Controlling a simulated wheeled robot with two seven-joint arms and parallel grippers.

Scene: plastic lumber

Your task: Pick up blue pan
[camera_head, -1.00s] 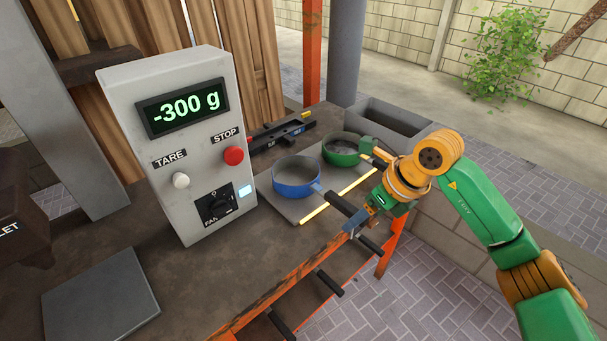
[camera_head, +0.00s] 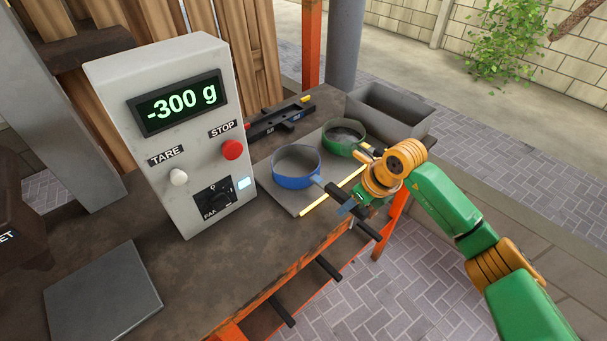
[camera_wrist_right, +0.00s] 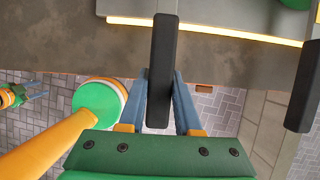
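The blue pan (camera_head: 297,177) sits upright on a grey plate with a yellow front edge, in the head view. Its black handle (camera_head: 337,194) points toward the table's front edge. My right gripper (camera_head: 349,209) is at the outer end of this handle. In the right wrist view, the two blue-grey fingers of the right gripper (camera_wrist_right: 160,88) stand open on either side of the black handle (camera_wrist_right: 163,60), without visibly closing on it. The left gripper (camera_wrist_right: 38,92) shows small at the left of the wrist view, its fingers apparently apart; it is outside the head view.
A green pan (camera_head: 343,139) stands beside the blue one on the plate (camera_head: 291,204). A scale box (camera_head: 190,205) reading -300 g stands left. A grey bin (camera_head: 405,113) is behind. Black bars (camera_head: 328,268) jut from the table front. A flat grey pad (camera_head: 105,300) lies front left.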

